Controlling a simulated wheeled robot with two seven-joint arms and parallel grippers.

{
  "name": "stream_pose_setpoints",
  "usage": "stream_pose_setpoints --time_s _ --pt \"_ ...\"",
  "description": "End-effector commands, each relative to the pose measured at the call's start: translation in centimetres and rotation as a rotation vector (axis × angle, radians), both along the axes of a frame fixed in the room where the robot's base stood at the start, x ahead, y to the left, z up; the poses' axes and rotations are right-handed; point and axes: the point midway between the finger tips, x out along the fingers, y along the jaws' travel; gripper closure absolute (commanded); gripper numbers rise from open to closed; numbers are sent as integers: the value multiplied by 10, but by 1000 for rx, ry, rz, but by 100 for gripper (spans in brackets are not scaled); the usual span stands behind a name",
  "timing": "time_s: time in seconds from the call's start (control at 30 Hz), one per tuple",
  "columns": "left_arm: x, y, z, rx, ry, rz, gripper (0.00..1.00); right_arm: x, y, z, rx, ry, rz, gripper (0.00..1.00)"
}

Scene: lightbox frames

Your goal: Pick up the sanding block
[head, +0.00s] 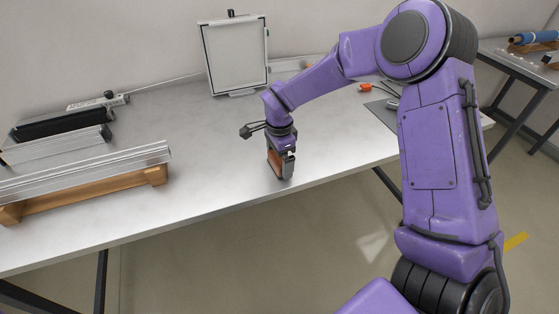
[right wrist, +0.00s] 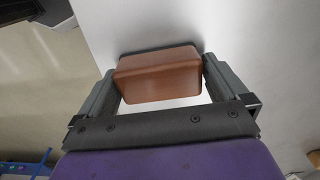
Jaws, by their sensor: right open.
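The sanding block is a brown, rounded block with a dark grey base. It shows in the right wrist view (right wrist: 158,76) between the two fingers of my right gripper (right wrist: 158,82). The gripper is open, with one finger on each side of the block, close to its ends; I cannot tell whether they touch it. In the head view the right gripper (head: 281,168) points down at the table near its front edge, and a brown part of the sanding block (head: 274,163) shows there, partly hidden by the fingers. My left gripper is not in view.
The grey table (head: 215,170) is clear around the gripper. Metal profiles on a wooden rack (head: 90,190) lie at the left. A white framed panel (head: 235,55) stands at the back. An orange-handled tool (head: 367,88) lies to the right. A second table (head: 520,65) stands far right.

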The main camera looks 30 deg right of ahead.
Motion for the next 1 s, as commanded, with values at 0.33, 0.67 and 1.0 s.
stream_pose_setpoints --time_s 0.33,0.67,1.0 --pt "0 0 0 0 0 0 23 0 0 0 1 0 -1 38" --pt "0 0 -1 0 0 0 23 0 0 7 3 0 -2 38" --pt "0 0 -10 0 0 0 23 -34 0 71 6 -6 -1 38"
